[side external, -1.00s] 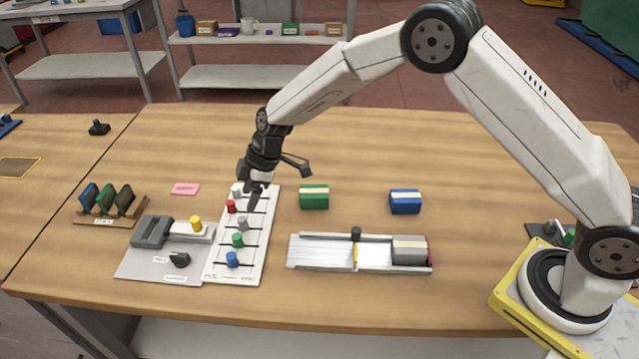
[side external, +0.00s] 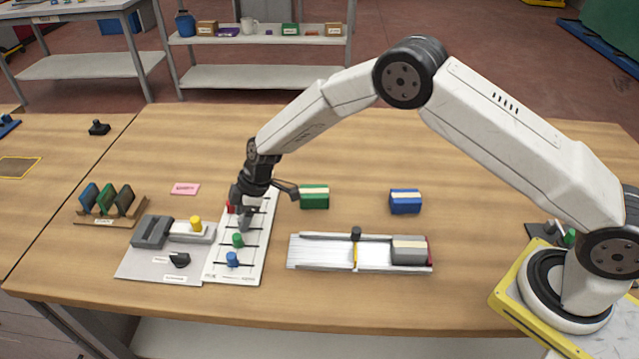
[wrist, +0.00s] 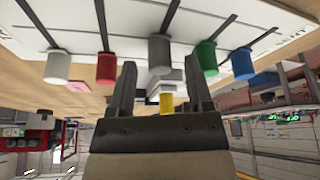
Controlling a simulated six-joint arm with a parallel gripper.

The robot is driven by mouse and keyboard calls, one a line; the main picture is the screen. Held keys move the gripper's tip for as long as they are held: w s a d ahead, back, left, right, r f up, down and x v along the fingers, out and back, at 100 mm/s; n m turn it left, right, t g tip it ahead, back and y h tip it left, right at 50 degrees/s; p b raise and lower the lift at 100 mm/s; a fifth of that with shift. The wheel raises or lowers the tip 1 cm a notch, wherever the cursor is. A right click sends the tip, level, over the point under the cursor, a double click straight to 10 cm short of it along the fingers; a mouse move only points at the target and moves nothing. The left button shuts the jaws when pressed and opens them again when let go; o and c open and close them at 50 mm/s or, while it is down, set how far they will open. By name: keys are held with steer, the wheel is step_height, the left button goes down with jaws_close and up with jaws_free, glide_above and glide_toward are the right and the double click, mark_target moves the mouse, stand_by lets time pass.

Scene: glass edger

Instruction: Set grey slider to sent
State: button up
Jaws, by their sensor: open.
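A white slider board (side external: 258,250) with dark slots lies on the table. In the wrist view the grey slider (wrist: 160,50) stands between the tips of my open fingers (wrist: 160,72), with no clear contact. The white slider (wrist: 57,66) shows in the wrist view. Small labels at the board's near edge are too small to read.
A grey panel (side external: 135,268) with a yellow knob (side external: 196,223) and black knob adjoins the board on the left. A silver rail fixture (side external: 320,253), green block (side external: 314,197) and blue block (side external: 405,202) are to the right. A pink card (side external: 185,189) lies behind.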

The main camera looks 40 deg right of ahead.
steer(key=shift+a+f, duration=0.2)
steer(key=shift+f, duration=0.3)
jaws_close()
steer(key=shift+w, duration=0.1)
stand_by(1.2)
